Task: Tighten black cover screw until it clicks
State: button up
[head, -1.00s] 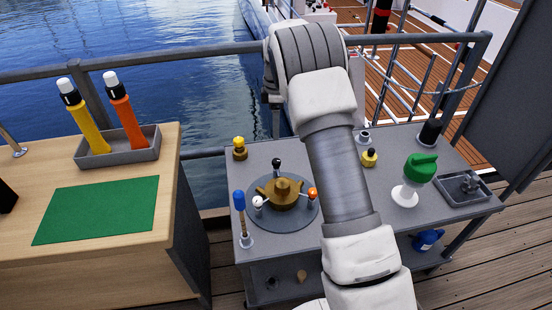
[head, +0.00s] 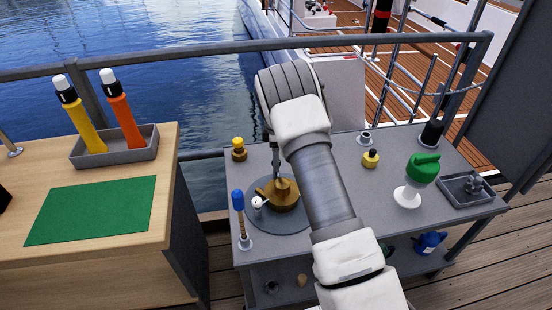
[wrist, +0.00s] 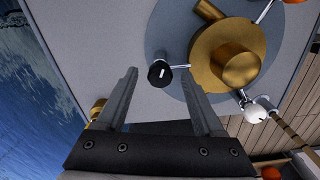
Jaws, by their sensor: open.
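The black cover screw (wrist: 160,73) shows in the wrist view as a round black knob with a white mark, at the end of a short metal rod beside the brass fitting (wrist: 240,68). My gripper (wrist: 160,80) is open, with one finger on each side of the screw in the picture. I see no contact and cannot judge the height gap. In the head view my gripper (head: 274,140) hangs over the back of the brass fitting (head: 284,200) and hides the screw. A white-knobbed screw (head: 257,202) stands at the fitting's front left.
A wooden table (head: 165,190) stands left across a gap.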

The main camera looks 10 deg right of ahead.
grip_shut()
jog(key=shift+m, duration=0.4)
jog(key=m, duration=0.4)
jog(key=shift+m, duration=0.3)
jog(key=m+p, duration=0.1)
jog(key=m, duration=0.3)
jog(key=shift+m, duration=0.3)
jog(key=m, duration=0.9)
jog(key=shift+m, duration=0.5)
